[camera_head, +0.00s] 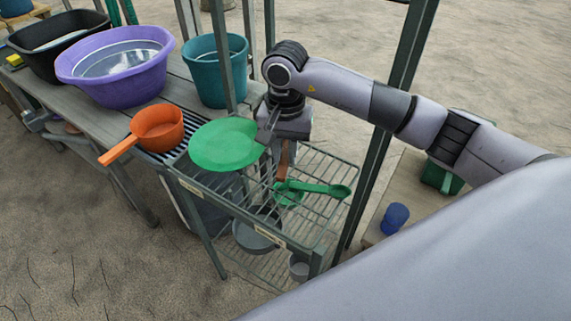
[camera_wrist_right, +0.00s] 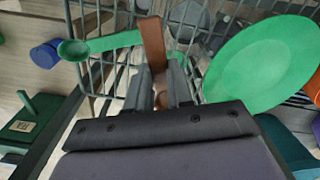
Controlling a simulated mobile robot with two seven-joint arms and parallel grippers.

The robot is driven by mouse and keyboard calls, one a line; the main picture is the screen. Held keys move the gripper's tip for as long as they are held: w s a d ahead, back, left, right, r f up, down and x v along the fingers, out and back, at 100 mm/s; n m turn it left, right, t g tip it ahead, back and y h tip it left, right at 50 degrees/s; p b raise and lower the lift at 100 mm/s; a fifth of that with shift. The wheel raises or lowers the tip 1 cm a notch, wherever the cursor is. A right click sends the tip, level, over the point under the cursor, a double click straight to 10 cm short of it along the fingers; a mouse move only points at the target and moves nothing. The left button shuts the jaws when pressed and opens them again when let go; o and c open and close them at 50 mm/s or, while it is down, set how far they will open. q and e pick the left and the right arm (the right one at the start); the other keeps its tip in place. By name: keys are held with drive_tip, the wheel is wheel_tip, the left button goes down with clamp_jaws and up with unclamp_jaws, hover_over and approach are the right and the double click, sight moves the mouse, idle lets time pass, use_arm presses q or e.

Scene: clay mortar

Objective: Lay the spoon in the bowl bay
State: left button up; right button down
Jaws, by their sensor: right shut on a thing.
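My right gripper (camera_head: 283,140) hangs over the wire rack (camera_head: 325,165), to the right of the green plate (camera_head: 226,144). It is shut on a narrow brown utensil (camera_wrist_right: 152,45) that points down toward the rack and widens at its far end. I cannot tell whether this is a spoon or a spatula. A green spoon (camera_head: 325,189) lies roughly level at the rack, its small bowl toward the right. In the right wrist view the brown utensil crosses in front of the spoon's handle. Whether they touch is unclear. My left gripper is not in view.
An orange pan (camera_head: 158,128), a purple tub (camera_head: 118,64) and a teal bucket (camera_head: 216,70) stand on the bench left of the rack. Grey pots (camera_head: 256,234) sit on the lower shelf. Upright posts (camera_head: 372,150) border the rack. A blue cup (camera_head: 395,216) stands at right.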

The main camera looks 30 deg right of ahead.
sight(285, 156)
wheel_tip(285, 156, down, 5)
drive_tip(key=shift+r, duration=0.15)
drive_tip(key=shift+f, duration=0.25)
drive_tip(key=c, duration=1)
unclamp_jaws()
drive_tip(key=shift+r, duration=0.4)
wheel_tip(285, 156, up, 12)
drive_tip(key=shift+f+b, duration=0.2)
drive_tip(key=shift+b, duration=0.25)
